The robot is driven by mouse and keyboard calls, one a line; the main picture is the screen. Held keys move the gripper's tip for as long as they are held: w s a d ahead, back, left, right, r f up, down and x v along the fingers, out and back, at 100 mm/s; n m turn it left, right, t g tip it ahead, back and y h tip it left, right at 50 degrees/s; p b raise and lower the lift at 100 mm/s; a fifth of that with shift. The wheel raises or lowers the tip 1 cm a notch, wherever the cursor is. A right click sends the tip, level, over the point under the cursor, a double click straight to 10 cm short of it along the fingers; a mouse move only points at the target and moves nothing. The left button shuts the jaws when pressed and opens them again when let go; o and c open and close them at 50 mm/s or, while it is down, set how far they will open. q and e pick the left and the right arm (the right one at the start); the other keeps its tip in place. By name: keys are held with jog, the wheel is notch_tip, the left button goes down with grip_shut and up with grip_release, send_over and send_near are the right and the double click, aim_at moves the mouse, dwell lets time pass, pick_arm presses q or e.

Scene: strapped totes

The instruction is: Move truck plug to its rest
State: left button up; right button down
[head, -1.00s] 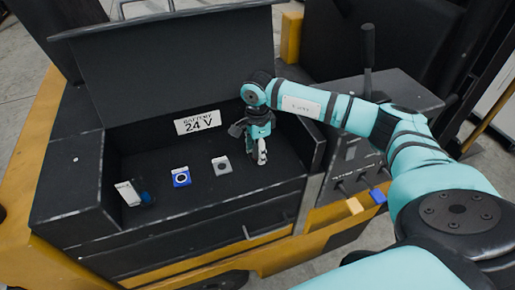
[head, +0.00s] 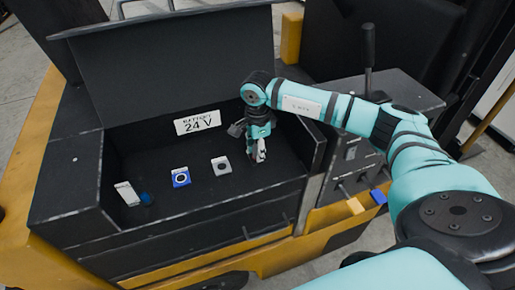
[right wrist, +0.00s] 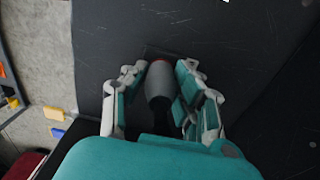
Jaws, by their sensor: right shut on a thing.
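The truck plug (right wrist: 158,82) is a grey rounded body with a dark red band, seen in the right wrist view between my fingers. My right gripper (right wrist: 160,73) is shut on it, low over the dark floor of the battery box. In the head view my right gripper (head: 259,155) is at the right side of the box, right of a grey block with a round dark face (head: 221,166). A blue block with a round face (head: 181,177) sits further left. I cannot tell which piece is the rest. My left gripper is not in view.
A white piece (head: 127,193) beside a small dark blue part (head: 146,199) is at the box's left end. The raised lid (head: 170,70) stands behind, above the "24 V" label (head: 197,122). A lever panel (head: 352,165) lies to the right.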

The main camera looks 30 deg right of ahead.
jog(key=shift+r, duration=0.15)
jog(key=shift+w+r, duration=0.1)
jog(key=shift+r, duration=0.2)
jog(key=shift+r+p, duration=0.5)
jog(key=shift+r, duration=0.05)
jog(key=shift+r+p, duration=1)
jog(key=shift+r, duration=1.05)
jog(key=shift+r+p, duration=1.45)
jog(key=shift+r, duration=1.55)
